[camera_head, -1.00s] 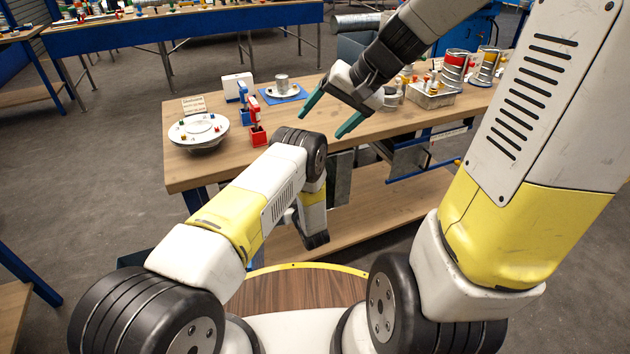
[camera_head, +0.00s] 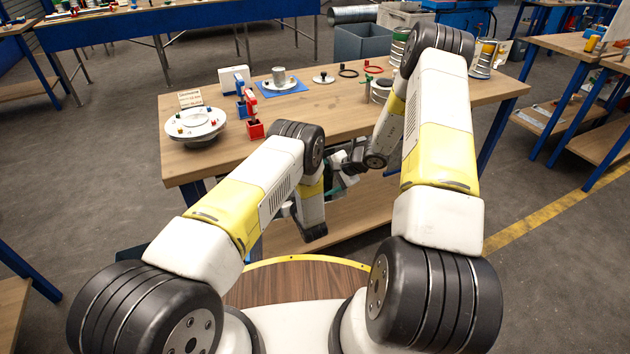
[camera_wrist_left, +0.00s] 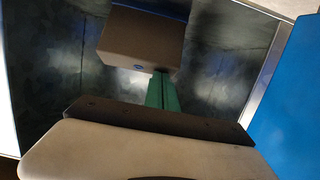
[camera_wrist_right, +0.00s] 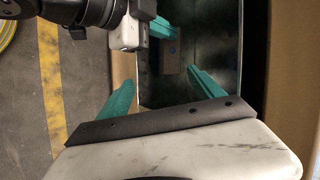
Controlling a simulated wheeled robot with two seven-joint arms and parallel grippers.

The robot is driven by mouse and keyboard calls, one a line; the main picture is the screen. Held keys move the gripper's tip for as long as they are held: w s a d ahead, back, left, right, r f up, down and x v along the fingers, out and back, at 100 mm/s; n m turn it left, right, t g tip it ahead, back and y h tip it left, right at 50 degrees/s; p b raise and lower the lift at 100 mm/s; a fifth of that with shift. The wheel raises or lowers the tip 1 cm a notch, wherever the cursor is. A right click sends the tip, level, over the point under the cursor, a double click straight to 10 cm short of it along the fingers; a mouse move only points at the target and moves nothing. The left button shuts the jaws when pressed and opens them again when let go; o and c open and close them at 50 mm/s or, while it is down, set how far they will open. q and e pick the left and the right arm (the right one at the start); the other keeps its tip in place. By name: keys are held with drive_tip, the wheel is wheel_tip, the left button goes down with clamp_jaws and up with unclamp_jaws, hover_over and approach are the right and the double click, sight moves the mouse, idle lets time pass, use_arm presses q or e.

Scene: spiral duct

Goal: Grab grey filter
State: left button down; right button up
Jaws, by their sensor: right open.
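A grey-brown block (camera_wrist_left: 140,42), which looks like the filter, has a small blue dot on its face. In the left wrist view it sits inside a dark metal duct (camera_wrist_left: 70,90). My left gripper's green fingers (camera_wrist_left: 162,78) are close together, their tips at the block's lower right edge. I cannot tell whether they pinch it. In the right wrist view the block (camera_wrist_right: 170,58) shows in the duct beyond my open, empty right gripper (camera_wrist_right: 162,78). My left gripper is beside the block there. In the head view both grippers are low at the table's front edge, mostly hidden by my arms.
The wooden table (camera_head: 220,160) carries a plate (camera_head: 196,124), red and blue holders, a cup on a blue mat (camera_head: 281,88) and several cans. A grey bin (camera_head: 362,42) stands behind it.

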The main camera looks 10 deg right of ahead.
use_arm(q)
drive_tip(key=shift+s+a+f+g, duration=0.15)
drive_tip(key=shift+s+f, duration=0.15)
drive_tip(key=shift+f, duration=0.25)
drive_tip(key=shift+s+d+f+g, duration=0.15)
drive_tip(key=shift+s+f, duration=0.1)
drive_tip(key=shift+f, duration=0.25)
drive_tip(key=shift+a, duration=0.1)
use_arm(e)
drive_tip(key=shift+t+y, duration=0.4)
drive_tip(key=shift+y, duration=0.2)
drive_tip(key=x, duration=0.4)
drive_tip(key=shift+w+a+r, duration=0.2)
drive_tip(key=shift+w, duration=0.25)
use_arm(q)
drive_tip(key=shift+a, duration=0.1)
use_arm(e)
drive_tip(key=x, duration=1.2)
drive_tip(key=c, duration=1.6)
drive_tip(key=shift+w+f, duration=0.1)
drive_tip(key=shift+f, duration=0.1)
clamp_jaws()
use_arm(q)
drive_tip(key=shift+w+r, duration=0.3)
drive_tip(key=shift+r, duration=0.4)
drive_tip(key=shift+r, duration=0.1)
